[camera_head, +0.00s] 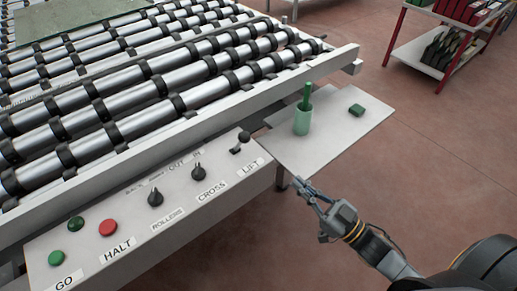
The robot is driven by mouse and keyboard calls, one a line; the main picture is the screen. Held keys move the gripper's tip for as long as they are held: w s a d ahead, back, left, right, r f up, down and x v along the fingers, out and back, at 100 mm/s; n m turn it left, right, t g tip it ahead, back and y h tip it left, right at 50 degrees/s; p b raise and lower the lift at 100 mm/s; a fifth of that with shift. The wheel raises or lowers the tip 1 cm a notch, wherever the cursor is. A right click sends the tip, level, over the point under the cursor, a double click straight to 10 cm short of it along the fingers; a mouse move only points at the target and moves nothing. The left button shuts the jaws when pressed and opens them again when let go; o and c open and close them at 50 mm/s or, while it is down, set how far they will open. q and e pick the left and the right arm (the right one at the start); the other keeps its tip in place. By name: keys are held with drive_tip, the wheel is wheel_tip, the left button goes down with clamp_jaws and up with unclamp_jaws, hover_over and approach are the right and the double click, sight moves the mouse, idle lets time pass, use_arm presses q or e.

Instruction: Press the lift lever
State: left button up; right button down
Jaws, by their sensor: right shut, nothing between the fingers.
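The lift lever (241,141) is a small dark lever with a round black knob. It stands at the right end of the grey control panel (133,221), just above the LIFT label (251,167). My right gripper (303,187) is shut and empty. It is to the right of and below the lever in the picture, apart from it, near the panel's right end and the front edge of the side shelf. My left gripper is not in view.
The panel also carries a green GO button (56,257), a red HALT button (108,227) and two black knobs. The roller conveyor (140,85) lies behind.

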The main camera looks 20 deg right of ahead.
drive_tip(key=p+x, duration=0.4)
drive_tip(key=x, duration=1)
drive_tip(key=shift+w+f, duration=0.15)
drive_tip(key=shift+f, duration=0.05)
